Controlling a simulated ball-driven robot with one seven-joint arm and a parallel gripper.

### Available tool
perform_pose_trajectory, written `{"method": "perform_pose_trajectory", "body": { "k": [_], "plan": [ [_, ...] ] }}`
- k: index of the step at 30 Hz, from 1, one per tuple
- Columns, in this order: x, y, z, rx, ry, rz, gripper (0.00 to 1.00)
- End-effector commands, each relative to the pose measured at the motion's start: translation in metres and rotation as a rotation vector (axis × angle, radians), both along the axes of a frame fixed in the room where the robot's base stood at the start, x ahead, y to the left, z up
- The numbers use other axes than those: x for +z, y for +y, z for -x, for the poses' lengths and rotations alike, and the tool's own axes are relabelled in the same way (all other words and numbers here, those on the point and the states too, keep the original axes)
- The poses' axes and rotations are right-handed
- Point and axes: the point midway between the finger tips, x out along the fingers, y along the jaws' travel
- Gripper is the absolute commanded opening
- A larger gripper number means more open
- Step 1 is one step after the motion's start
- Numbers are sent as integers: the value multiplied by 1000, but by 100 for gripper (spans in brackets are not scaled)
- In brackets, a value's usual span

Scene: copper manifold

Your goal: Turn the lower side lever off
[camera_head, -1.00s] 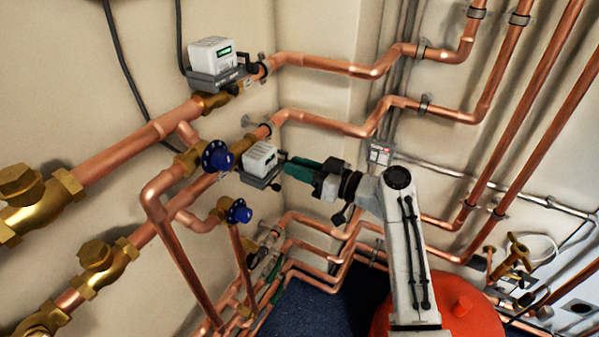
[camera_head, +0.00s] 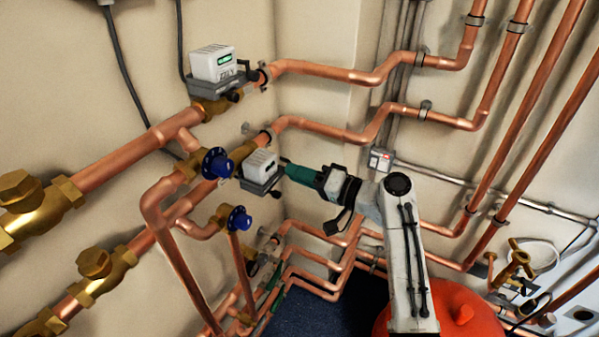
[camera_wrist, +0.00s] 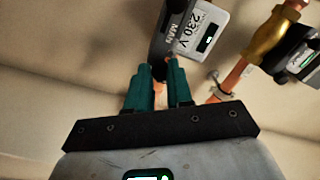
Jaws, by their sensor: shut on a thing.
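The lower white valve box (camera_head: 260,162) sits on a grey base on the lower copper pipe. My gripper (camera_head: 284,166) reaches in from the right, its teal fingers at the box's right side. The wrist view shows the fingers (camera_wrist: 159,70) close together, with a small dark part of the side lever (camera_wrist: 158,72) between their tips. They are shut on it. Most of the lever is hidden by the fingers, so its exact angle cannot be told. The box (camera_wrist: 207,25), with "230 V" lettering, is just beyond the fingertips.
A similar upper white box (camera_head: 213,63) stands above left. Blue round handwheels (camera_head: 217,163) and (camera_head: 238,218) are left of and below the lower box. Copper pipes (camera_head: 330,130) run closely along the walls. A red rounded body is below my arm.

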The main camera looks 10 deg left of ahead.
Motion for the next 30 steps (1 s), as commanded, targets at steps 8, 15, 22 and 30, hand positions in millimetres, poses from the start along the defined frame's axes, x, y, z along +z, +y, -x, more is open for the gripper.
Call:
{"method": "perform_pose_trajectory", "body": {
  "k": [8, 15, 22, 30],
  "plan": [
    [1, -1, -1, -3, 120, -44, 0],
    [0, -1, -1, -4, 160, -59, 0],
    [0, -1, -1, -4, 165, -61, 0],
    [0, -1, -1, -4, 164, -60, 30]
  ]
}}
